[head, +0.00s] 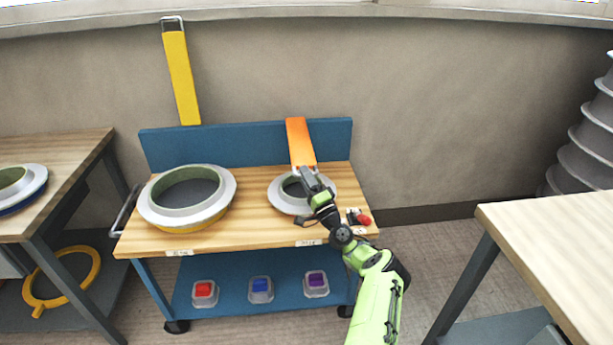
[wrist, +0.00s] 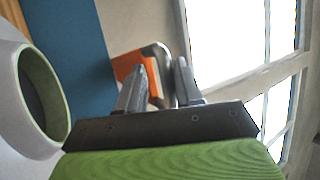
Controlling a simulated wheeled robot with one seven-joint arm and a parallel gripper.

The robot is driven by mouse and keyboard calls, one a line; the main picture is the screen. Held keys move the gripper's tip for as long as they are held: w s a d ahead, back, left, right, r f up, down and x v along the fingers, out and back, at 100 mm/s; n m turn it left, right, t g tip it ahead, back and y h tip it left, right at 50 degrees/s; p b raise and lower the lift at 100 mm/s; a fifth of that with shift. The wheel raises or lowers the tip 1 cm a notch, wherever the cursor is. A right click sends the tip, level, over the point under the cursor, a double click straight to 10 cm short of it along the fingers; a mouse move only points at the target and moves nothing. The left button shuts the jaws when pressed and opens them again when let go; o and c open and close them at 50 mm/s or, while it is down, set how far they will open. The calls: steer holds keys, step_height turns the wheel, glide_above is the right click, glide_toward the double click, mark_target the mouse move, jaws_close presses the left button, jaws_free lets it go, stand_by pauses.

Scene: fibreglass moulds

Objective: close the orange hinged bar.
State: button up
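The orange hinged bar (head: 299,141) slopes forward from the blue back panel on the cart, its near end above the smaller grey ring mould (head: 287,196). The bar is neither upright nor seen lying flat on the mould. My gripper (head: 306,174) is at the bar's near end. In the wrist view, the bar's orange end (wrist: 126,66) and grey handle (wrist: 162,62) show. The fingers of my gripper (wrist: 162,80) stand on both sides of the handle and appear closed on it. The contact itself is partly hidden by the fingers.
A yellow hinged bar (head: 180,75) stands raised behind the larger ring mould (head: 160,213). A small red-topped item (head: 363,219) lies at the cart's right edge. Coloured boxes (head: 260,289) sit on the lower shelf. Wooden tables stand left and right (head: 560,240).

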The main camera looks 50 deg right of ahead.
steer(key=shift+o, duration=0.3)
steer(key=p+v, duration=0.3)
steer(key=v, duration=1.2)
steer(key=shift+s+f, duration=0.2)
steer(key=shift+s, duration=0.1)
steer(key=shift+w+a+r, duration=0.1)
